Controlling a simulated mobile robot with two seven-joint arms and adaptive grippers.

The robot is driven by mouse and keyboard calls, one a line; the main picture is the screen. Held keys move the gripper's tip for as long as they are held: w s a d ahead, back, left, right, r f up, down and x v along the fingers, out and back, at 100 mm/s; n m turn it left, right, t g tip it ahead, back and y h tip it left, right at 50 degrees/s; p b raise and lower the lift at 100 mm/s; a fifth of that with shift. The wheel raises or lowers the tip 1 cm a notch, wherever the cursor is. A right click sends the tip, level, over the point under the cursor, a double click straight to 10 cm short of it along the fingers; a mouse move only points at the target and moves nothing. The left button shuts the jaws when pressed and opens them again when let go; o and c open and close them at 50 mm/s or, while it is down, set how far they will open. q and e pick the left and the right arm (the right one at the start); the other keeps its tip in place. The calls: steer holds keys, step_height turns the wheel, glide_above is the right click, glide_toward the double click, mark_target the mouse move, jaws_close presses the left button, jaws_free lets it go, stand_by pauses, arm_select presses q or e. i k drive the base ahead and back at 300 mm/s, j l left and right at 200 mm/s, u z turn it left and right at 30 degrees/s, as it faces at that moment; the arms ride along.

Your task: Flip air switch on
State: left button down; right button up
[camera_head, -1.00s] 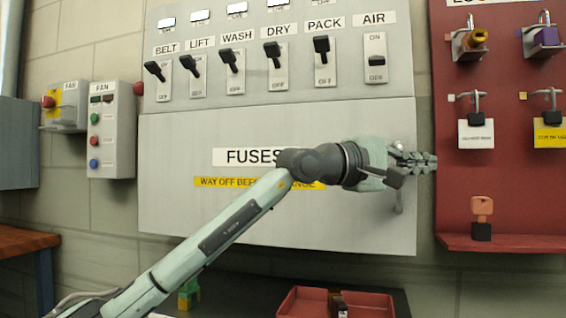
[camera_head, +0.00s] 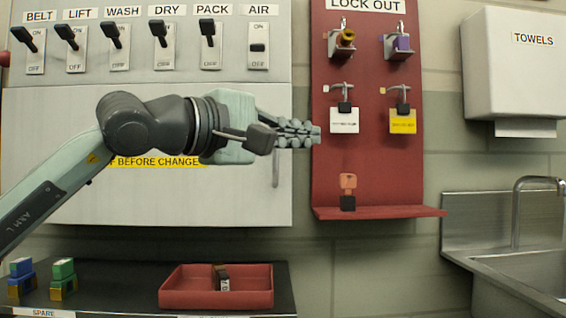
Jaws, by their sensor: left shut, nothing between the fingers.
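The AIR switch (camera_head: 258,47) is on the grey panel at the top, at the right end of the switch row. Its plate reads ON above and OFF below. Its black handle looks short, about mid-plate; I cannot tell its position for certain. My left gripper (camera_head: 316,134) is shut and empty, pointing right. In the picture it lies below and right of the AIR switch, in front of the panel's right edge and the red board's left edge. My right gripper is not in view.
A red tray (camera_head: 175,290) with a fuse-like piece (camera_head: 222,278) sits on the dark bench below. A towel box (camera_head: 520,65) and a sink (camera_head: 520,265) are at right.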

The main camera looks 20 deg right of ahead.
mark_target(254, 47)
steer(key=k+j, duration=0.1)
steer(key=j, duration=0.25)
steer(key=k+j, duration=0.1)
steer(key=j, duration=0.25)
steer(key=k+j, duration=0.1)
steer(key=j, duration=0.25)
steer(key=k+j, duration=0.1)
steer(key=j, duration=0.2)
